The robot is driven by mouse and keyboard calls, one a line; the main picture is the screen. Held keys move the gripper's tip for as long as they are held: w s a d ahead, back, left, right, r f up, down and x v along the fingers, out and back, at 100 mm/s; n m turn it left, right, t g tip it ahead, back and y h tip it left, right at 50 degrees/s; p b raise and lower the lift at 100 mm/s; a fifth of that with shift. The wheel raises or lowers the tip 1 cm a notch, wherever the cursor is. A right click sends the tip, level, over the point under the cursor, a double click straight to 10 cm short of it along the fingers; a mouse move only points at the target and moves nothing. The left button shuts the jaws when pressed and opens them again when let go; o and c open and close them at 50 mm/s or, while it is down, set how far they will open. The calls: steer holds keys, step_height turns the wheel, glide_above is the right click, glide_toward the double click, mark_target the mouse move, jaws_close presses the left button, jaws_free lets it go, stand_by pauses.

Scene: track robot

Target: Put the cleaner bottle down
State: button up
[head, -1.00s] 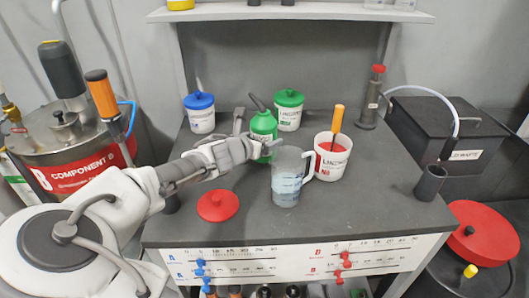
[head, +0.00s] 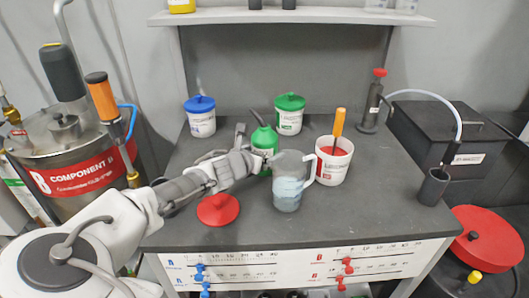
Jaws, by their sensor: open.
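The green cleaner bottle (head: 264,140) stands upright on the grey table in the head view, behind the clear measuring jug. My gripper (head: 262,162) is at the bottle's lower front left, and its jaws are open. The jug hides part of the fingertips, so I cannot tell whether they touch the bottle. The bottle's base is hidden by my gripper and the jug.
The jug (head: 288,188) is close to my gripper's right.

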steer(key=p+v, duration=0.3)
steer(key=v, duration=0.9)
